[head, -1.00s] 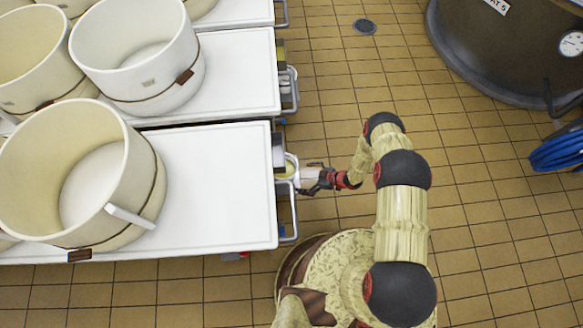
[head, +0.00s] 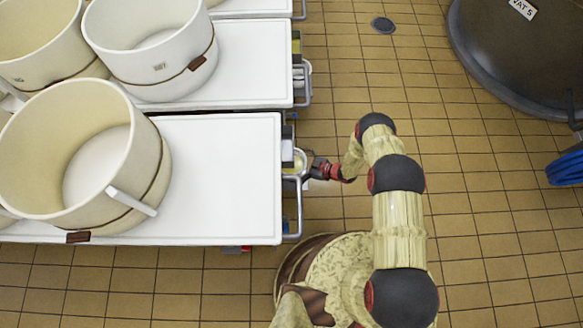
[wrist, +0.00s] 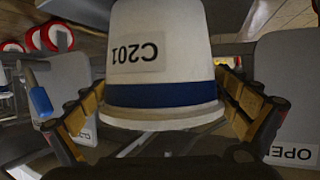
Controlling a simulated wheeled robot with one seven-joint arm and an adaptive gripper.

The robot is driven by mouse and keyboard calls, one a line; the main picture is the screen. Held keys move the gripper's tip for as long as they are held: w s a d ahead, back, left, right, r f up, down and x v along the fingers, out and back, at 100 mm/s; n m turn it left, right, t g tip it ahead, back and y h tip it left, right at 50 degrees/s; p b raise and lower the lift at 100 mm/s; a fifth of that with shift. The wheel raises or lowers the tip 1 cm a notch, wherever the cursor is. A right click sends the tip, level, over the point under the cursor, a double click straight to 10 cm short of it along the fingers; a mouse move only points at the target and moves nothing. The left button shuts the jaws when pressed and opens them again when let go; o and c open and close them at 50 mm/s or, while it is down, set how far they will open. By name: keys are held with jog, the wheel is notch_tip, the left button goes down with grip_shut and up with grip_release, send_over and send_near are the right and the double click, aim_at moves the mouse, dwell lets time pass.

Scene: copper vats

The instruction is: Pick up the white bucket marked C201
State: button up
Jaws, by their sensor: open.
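The white bucket marked C201 (wrist: 165,40) fills the middle of the wrist view. Its label appears upside down, and a blue band runs near its wide rim. My gripper (wrist: 163,105) is open, with one finger on each side of the bucket. I cannot tell whether the fingers touch it. In the head view my gripper (head: 316,169) is at the right end of the nearer white-topped cart, beside its metal handle. The bucket is mostly hidden there.
The nearer cart (head: 225,180) carries large cream tubs (head: 150,165). A second cart (head: 255,60) stands behind it. A dark vat (head: 510,55) and a blue hose (head: 568,168) are at the right. A grey panel (wrist: 290,85) reads "OPEN".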

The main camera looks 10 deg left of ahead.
jog(key=shift+a, duration=0.15)
jog(key=shift+c, duration=1.2)
jog(key=shift+w, duration=0.1)
jog(key=c, duration=1.3)
